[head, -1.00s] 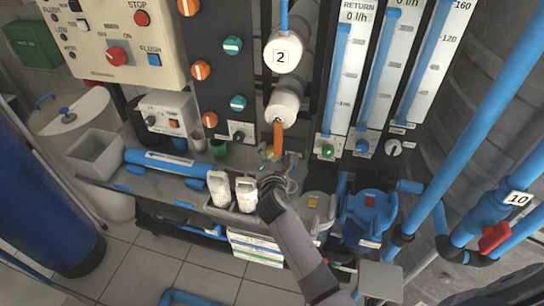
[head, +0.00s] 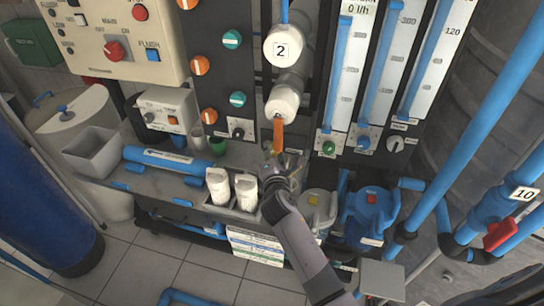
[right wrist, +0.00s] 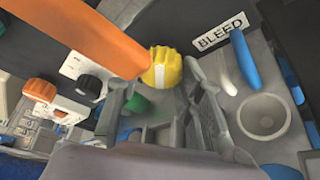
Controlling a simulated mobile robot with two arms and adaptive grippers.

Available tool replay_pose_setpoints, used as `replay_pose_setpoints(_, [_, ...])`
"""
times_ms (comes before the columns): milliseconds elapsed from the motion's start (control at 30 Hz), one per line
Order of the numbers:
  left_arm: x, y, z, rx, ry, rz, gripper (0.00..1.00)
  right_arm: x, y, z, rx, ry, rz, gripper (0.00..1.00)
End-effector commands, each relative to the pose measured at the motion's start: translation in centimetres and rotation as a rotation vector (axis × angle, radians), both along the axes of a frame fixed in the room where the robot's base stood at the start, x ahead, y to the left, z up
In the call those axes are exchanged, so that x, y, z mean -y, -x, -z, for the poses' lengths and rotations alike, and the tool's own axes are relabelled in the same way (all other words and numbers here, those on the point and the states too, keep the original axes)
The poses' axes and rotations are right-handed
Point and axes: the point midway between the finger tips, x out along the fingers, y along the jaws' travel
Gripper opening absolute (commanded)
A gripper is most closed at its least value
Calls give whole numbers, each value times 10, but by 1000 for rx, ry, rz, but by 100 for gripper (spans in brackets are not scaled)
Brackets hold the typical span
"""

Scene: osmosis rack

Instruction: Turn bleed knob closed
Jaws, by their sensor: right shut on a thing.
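The bleed knob (right wrist: 166,68) is yellow with a white stripe, and it shows in the right wrist view beside the white BLEED label (right wrist: 220,32). The stripe runs nearly straight up and down in that picture. My right gripper (right wrist: 167,82) has its two fingers on either side of the knob and is shut on it. In the head view my right gripper (head: 282,158) is just below the orange pipe (head: 279,133) and hides most of the knob. My left gripper is not in view.
The orange pipe (right wrist: 80,38) passes close beside the knob. White bottles (head: 218,187) stand in a holder left of my right arm. Grey and blue housings (head: 372,205) are to its right. Flow meters (head: 339,75) rise above, and a grey bin (head: 95,155) stands at left.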

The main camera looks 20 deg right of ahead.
Motion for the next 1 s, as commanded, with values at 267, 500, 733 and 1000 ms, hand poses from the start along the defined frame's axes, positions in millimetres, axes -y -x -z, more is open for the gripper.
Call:
replay_pose_setpoints(267, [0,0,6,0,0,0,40,0,0,1,31,-51,1,6])
replay_pose_setpoints(500, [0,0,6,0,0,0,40,0,0,1,30,-49,0,43])
replay_pose_setpoints(733, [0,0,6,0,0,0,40,0,0,1,31,-49,0,54])
replay_pose_setpoints(1000, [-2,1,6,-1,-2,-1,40,-1,2,0,32,-48,0,54])
